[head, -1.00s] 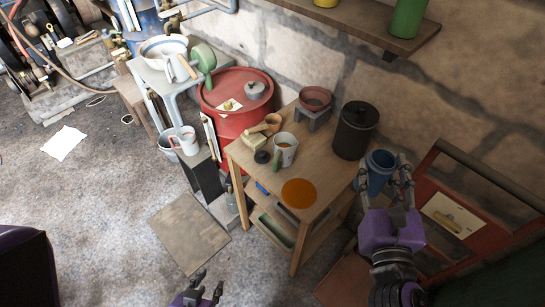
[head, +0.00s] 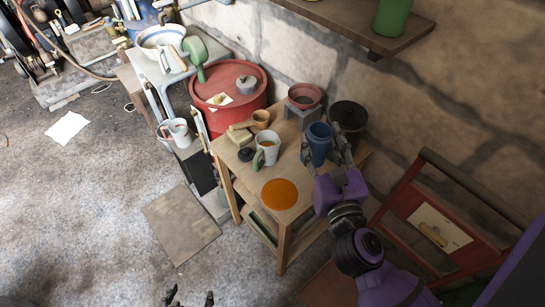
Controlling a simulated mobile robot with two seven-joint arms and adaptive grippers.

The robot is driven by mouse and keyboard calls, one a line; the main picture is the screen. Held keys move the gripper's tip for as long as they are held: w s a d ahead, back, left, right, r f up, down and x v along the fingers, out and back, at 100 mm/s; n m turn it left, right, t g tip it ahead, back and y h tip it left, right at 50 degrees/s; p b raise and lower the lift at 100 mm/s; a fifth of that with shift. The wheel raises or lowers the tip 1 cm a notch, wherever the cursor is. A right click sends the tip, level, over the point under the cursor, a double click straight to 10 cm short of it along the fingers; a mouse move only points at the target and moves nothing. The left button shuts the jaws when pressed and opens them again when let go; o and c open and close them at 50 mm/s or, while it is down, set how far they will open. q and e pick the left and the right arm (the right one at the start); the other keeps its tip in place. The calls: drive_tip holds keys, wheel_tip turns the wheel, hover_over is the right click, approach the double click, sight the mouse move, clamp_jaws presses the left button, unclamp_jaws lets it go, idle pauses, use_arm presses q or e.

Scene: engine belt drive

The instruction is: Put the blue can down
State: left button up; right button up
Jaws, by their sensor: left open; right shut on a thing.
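The blue can (head: 317,141) is upright in my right gripper (head: 326,153), which is shut on it from the right. It appears over the right part of the small wooden table (head: 247,184), in front of the black canister (head: 349,116). I cannot tell whether its base touches the tabletop; the gripper hides part of its lower side. An orange disc (head: 280,194) lies on the table nearer me. My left gripper (head: 189,299) is open and empty at the bottom edge, low and away from the table, with only its fingertips showing.
A white mug (head: 267,149), a dark round lid (head: 246,155), a yellowish block (head: 240,134) and a small clay pot (head: 261,118) stand on the table. A reddish bowl (head: 304,96) is behind. A red drum (head: 228,87) stands behind left. The tabletop around the disc is clear.

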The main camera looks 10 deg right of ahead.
drive_tip(key=w+a+f+n+y+b, duration=0.1)
drive_tip(key=w+f, duration=0.4)
drive_tip(key=w, duration=0.6)
drive_tip(key=w+a+f+n+y+b, duration=0.15)
drive_tip(key=w+f, duration=0.25)
drive_tip(key=w, duration=0.8)
drive_tip(key=shift+m, duration=0.35)
wheel_tip(320, 180, down, 11)
drive_tip(key=b, duration=0.7)
drive_tip(key=shift+r, duration=0.4)
drive_tip(key=shift+f, duration=0.15)
drive_tip(key=o, duration=0.9)
drive_tip(key=shift+f, duration=0.1)
drive_tip(key=shift+c, duration=0.2)
use_arm(q)
drive_tip(key=s+a+f, duration=0.1)
drive_tip(key=s+f, duration=0.2)
drive_tip(key=f, duration=0.6)
drive_tip(key=shift+f+g, duration=0.25)
drive_tip(key=shift+g, duration=0.15)
use_arm(e)
drive_tip(key=shift+o, duration=0.7)
use_arm(q)
drive_tip(key=shift+s, duration=0.1)
